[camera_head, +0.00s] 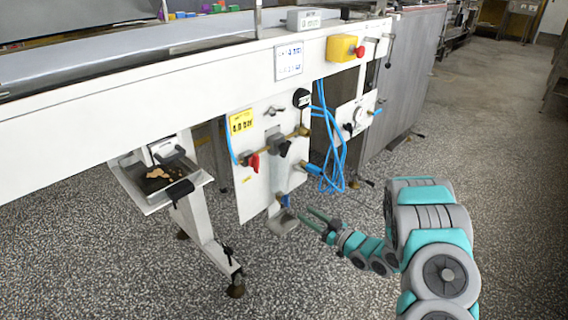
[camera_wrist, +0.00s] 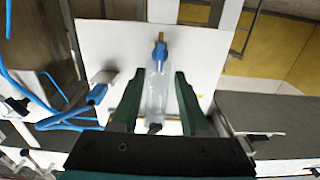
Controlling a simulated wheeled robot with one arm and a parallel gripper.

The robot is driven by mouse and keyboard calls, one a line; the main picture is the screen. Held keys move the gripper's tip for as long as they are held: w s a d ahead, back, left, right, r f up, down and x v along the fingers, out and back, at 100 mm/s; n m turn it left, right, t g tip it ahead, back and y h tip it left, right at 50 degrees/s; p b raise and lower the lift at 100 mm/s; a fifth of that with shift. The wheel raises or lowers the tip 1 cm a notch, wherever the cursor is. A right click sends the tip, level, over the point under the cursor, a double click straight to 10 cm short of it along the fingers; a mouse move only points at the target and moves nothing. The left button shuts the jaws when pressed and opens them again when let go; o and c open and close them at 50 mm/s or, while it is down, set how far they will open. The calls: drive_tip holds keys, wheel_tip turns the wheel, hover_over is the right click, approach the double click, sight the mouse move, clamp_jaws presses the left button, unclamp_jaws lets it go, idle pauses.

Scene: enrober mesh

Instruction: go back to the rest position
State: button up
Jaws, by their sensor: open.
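My gripper (camera_head: 306,215) is at the lower middle of the head view, at the end of my grey and teal arm. Its two dark green fingers are apart and hold nothing. They point at the lower edge of the white panel (camera_head: 262,185) under the machine's beam. In the wrist view my gripper (camera_wrist: 159,76) is open, and a clear tube-like part with a blue fitting (camera_wrist: 159,52) shows between the fingers against the white panel. I cannot tell how far it is from the fingers.
The panel carries a red-handled valve (camera_head: 252,163), a dark knob (camera_head: 281,147) and a gauge (camera_head: 301,97). Blue hoses (camera_head: 330,150) hang right of it, near my gripper. A metal tray (camera_head: 160,180) juts out at the left. The speckled floor (camera_head: 480,130) is clear on the right.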

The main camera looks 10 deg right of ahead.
drive_tip(key=shift+w, duration=0.1)
drive_tip(key=w+d+r+m+g+h, duration=0.1)
drive_tip(key=d+r+g+h, duration=0.1)
drive_tip(key=d+h, duration=0.3)
drive_tip(key=w+d+r+g+h, duration=0.1)
drive_tip(key=d+r+h, duration=0.2)
drive_tip(key=d+h, duration=0.15)
drive_tip(key=s+d+r+m+g+h, duration=0.3)
drive_tip(key=s+r+g+h, duration=0.1)
drive_tip(key=s+r, duration=0.45)
drive_tip(key=s+a+r+m+g+y, duration=0.1)
drive_tip(key=s+a, duration=0.5)
drive_tip(key=s, duration=0.7)
drive_tip(key=s+a+r+m+g+y, duration=0.1)
drive_tip(key=s+a+r+g, duration=0.2)
drive_tip(key=s, duration=1.1)
drive_tip(key=s+a+r+m+g+y, duration=0.1)
drive_tip(key=s+a+r+g, duration=0.1)
drive_tip(key=s+a+g, duration=0.3)
drive_tip(key=s+a, duration=0.4)
drive_tip(key=s, duration=0.4)
drive_tip(key=shift+s+a+r, duration=0.15)
drive_tip(key=shift+s, duration=0.2)
